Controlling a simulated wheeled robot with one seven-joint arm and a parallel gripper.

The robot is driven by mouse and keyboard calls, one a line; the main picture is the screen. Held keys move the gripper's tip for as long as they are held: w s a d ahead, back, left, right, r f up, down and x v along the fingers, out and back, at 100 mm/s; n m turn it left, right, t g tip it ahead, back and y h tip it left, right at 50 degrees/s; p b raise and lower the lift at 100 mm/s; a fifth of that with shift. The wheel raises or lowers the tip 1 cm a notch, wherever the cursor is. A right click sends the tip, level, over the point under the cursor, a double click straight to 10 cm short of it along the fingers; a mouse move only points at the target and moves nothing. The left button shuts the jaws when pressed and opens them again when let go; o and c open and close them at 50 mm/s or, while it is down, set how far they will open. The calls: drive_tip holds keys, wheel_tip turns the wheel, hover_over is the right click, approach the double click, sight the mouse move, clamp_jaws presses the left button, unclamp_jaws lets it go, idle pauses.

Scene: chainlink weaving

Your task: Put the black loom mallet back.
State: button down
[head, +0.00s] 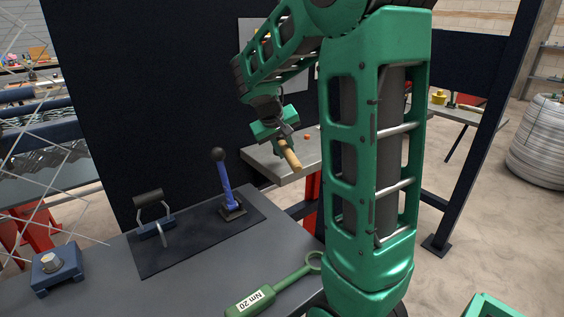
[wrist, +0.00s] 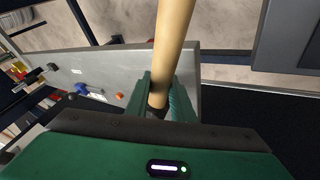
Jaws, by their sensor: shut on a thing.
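My gripper (head: 282,141) is held up over the gap between the near bench and the grey side table. It is shut on a tan wooden handle (head: 292,159), which tilts down to the right in the head view. In the wrist view the handle (wrist: 174,40) runs up out of frame from between the green fingers (wrist: 160,85), with a dark part at its lower end. I take this to be the loom mallet; its black head cannot be made out clearly in either view.
The near bench (head: 100,285) holds a dark mat (head: 190,245), a blue lever (head: 226,188), a black roller-like handle (head: 148,198), a blue block (head: 56,268) and a green wrench (head: 262,298). The grey side table (head: 262,160) carries small items. A dark panel (head: 150,90) stands behind.

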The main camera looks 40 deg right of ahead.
drive_tip(key=shift+w+d+f, duration=0.15)
drive_tip(key=shift+d+f, duration=0.1)
drive_tip(key=shift+f, duration=1.9)
drive_tip(key=c, duration=1.5)
unclamp_jaws()
drive_tip(key=shift+c, duration=0.2)
drive_tip(key=v, duration=1.2)
